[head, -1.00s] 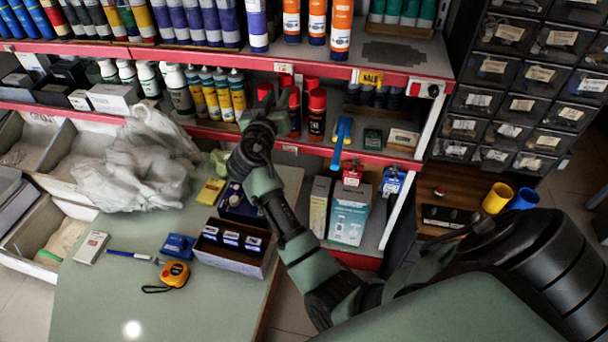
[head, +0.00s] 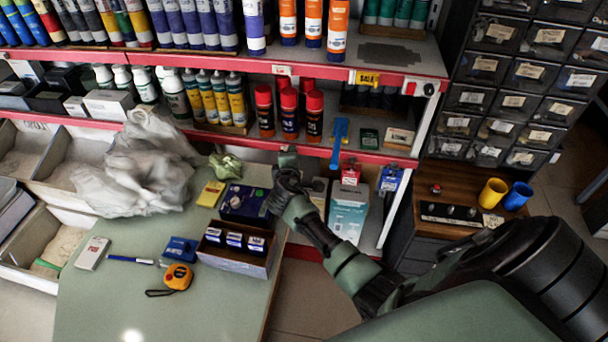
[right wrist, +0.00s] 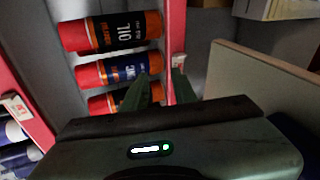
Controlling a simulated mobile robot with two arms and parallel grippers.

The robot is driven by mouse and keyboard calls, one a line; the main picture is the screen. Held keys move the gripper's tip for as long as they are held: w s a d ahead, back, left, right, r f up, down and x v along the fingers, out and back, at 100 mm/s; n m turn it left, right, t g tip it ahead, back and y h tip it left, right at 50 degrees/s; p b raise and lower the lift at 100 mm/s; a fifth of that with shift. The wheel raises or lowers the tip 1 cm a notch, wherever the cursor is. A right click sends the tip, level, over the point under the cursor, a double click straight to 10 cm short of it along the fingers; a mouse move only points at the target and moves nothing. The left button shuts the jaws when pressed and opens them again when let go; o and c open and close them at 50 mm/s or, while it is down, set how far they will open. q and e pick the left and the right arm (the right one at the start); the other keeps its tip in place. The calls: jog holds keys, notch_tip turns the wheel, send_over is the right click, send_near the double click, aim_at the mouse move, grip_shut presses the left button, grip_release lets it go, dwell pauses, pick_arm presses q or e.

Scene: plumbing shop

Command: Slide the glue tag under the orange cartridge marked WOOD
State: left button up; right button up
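Several orange cartridges (head: 313,22) stand on the upper shelf beside purple ones; I cannot read which is marked WOOD. A white tag (head: 281,70) sits on the upper red rail below them. A yellow tag (head: 365,78) is farther right on that rail. I cannot tell which tag is the glue one. My right gripper (head: 286,155) is at the lower red rail, below the red-capped cans. In the right wrist view its two fingers (right wrist: 158,88) are apart with nothing held; a white tag (right wrist: 178,60) on the lower rail is close to them. My left gripper is out of view.
Red-capped spray cans (head: 290,112) stand on the lower shelf behind the rail. A blue tool (head: 339,140) hangs over the rail to the right. The green table (head: 130,300) at left holds a box, tape measure and plastic bag.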

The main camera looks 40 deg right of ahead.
aim_at(289, 71)
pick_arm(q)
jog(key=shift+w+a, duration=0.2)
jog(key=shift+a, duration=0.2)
pick_arm(e)
notch_tip(289, 71, down, 6)
jog(key=s+d+n+g, duration=0.1)
jog(key=s+n, duration=0.2)
jog(key=n, duration=0.1)
jog(key=shift+d+n+y, duration=0.3)
jog(key=shift+d+y, duration=0.05)
jog(key=shift+y, duration=0.05)
jog(key=shift+r, duration=0.1)
